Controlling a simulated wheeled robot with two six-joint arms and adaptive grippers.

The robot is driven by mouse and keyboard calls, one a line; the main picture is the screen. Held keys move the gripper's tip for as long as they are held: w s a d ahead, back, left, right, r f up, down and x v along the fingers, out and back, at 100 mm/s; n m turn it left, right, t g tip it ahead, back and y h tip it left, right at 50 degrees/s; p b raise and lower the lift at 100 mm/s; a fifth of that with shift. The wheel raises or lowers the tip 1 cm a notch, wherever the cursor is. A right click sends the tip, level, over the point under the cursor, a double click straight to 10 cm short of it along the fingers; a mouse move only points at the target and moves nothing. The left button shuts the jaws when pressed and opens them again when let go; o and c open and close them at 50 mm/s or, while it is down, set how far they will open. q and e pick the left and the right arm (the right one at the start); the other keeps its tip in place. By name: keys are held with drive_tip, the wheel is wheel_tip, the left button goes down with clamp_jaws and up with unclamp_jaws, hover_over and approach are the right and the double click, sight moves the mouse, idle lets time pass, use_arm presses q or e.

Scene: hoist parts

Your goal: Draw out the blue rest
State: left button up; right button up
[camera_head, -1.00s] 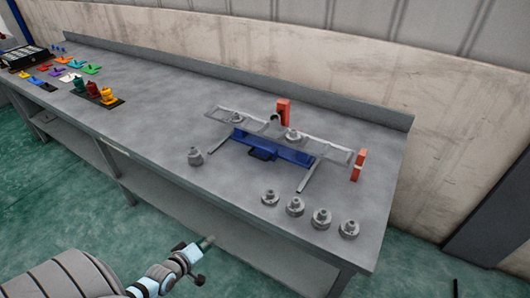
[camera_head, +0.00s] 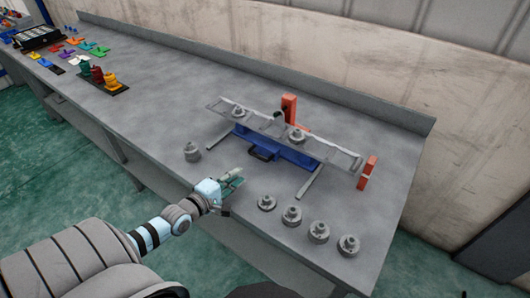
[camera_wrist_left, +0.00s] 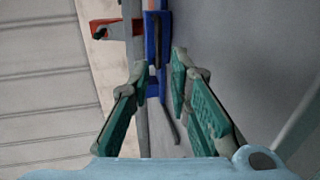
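The blue rest (camera_head: 287,150) is a long blue bar with a dark handle (camera_head: 262,153) on its front side. It lies on the bench under a grey see-through rail (camera_head: 330,150). My left gripper (camera_head: 231,176) is over the bench's front edge, in front of the rest and apart from it. In the left wrist view the green-padded fingers of my left gripper (camera_wrist_left: 160,75) are spread with nothing between them. The blue rest (camera_wrist_left: 152,40) shows beyond the fingertips there. My right gripper is not in view.
Orange posts (camera_head: 289,106) stand at the rail's back and right end (camera_head: 367,172). Coloured parts (camera_head: 97,50) lie far left. The bench's middle left is clear.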

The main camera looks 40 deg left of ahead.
use_arm(q)
drive_tip(key=b, duration=0.5)
approach(260, 158)
drive_tip(key=w, duration=0.1)
drive_tip(key=w+f, duration=0.1)
drive_tip(key=w, duration=0.1)
drive_tip(key=shift+a+f, duration=0.25)
drive_tip(key=shift+f, duration=0.1)
drive_tip(key=b+x, duration=0.4)
drive_tip(key=x, duration=0.3)
drive_tip(key=shift+w+r, duration=0.15)
drive_tip(key=shift+r, duration=0.15)
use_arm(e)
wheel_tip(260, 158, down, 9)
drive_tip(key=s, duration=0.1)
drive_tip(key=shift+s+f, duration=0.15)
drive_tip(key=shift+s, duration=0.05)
use_arm(q)
clamp_jaws()
